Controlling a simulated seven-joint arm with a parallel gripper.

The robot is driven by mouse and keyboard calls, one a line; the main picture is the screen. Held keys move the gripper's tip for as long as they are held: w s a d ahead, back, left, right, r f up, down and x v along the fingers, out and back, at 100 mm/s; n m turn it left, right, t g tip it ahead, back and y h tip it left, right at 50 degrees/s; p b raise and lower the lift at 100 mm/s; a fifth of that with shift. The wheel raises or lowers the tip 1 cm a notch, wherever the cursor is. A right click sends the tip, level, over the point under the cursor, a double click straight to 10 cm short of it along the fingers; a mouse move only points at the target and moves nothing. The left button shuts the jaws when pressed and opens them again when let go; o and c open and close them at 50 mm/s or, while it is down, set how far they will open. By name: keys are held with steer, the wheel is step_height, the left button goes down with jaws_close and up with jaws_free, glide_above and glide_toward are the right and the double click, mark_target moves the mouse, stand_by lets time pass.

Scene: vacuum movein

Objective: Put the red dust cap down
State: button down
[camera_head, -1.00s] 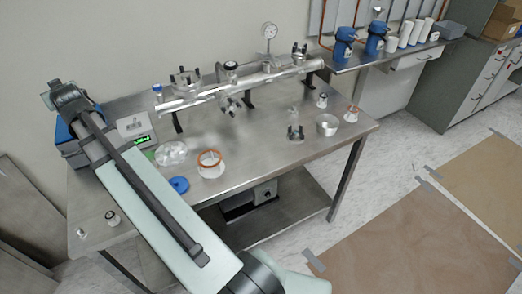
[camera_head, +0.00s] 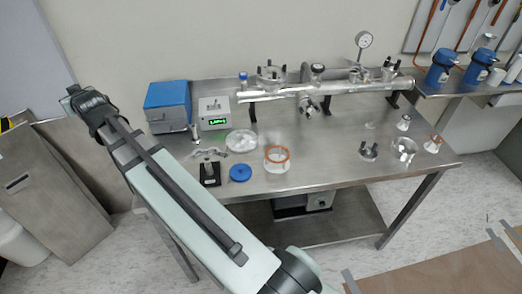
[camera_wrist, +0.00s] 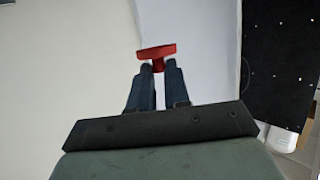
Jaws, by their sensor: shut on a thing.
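The red dust cap (camera_wrist: 156,52) shows in the wrist view, with a wide flat top and a narrower stem. My gripper (camera_wrist: 158,69) is shut on the stem, one dark finger on each side. The cap is held up, with pale plain surfaces behind it. In the head view my arm reaches up and to the left, its far end beyond the left side of the steel table (camera_head: 330,125). The fingers and the cap cannot be made out in that view.
A blue box (camera_head: 167,105), a scale with a green display (camera_head: 215,113), a clear dish (camera_head: 241,141), a blue disc (camera_head: 240,173) and an orange-rimmed jar (camera_head: 277,160) stand on the table's left half. A metal tube assembly (camera_head: 320,88) runs along the back. Bare steel lies mid-table.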

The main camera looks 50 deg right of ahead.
steer(key=shift+a+f+n+y, duration=0.3)
steer(key=shift+a+f, duration=0.05)
steer(key=shift+f, duration=0.2)
steer(key=shift+n+y, duration=0.4)
steer(key=shift+y, duration=0.1)
steer(key=s+d, duration=0.3)
steer(key=d, duration=0.5)
steer(key=s+d+f, duration=0.1)
steer(key=s+d, duration=0.1)
steer(key=d, duration=0.7)
steer(key=s+d+f, duration=0.1)
steer(key=s+d, duration=0.2)
steer(key=d, duration=0.6)
steer(key=shift+s, duration=0.35)
steer(key=s+d+r+n+y, duration=0.2)
steer(key=s+d+r, duration=0.1)
steer(key=s+d, duration=0.9)
steer(key=s+d+r+n+y, duration=0.1)
steer(key=s+d+r, duration=0.1)
steer(key=s+d, duration=0.35)
steer(key=s+d+r+y, duration=0.1)
steer(key=s+d+r, duration=0.25)
steer(key=s, duration=0.35)
steer(key=m+h, duration=0.3)
steer(key=h, duration=0.1)
glide_above(344, 163)
step_height(344, 163, down, 18)
steer(key=shift+f, duration=4.55)
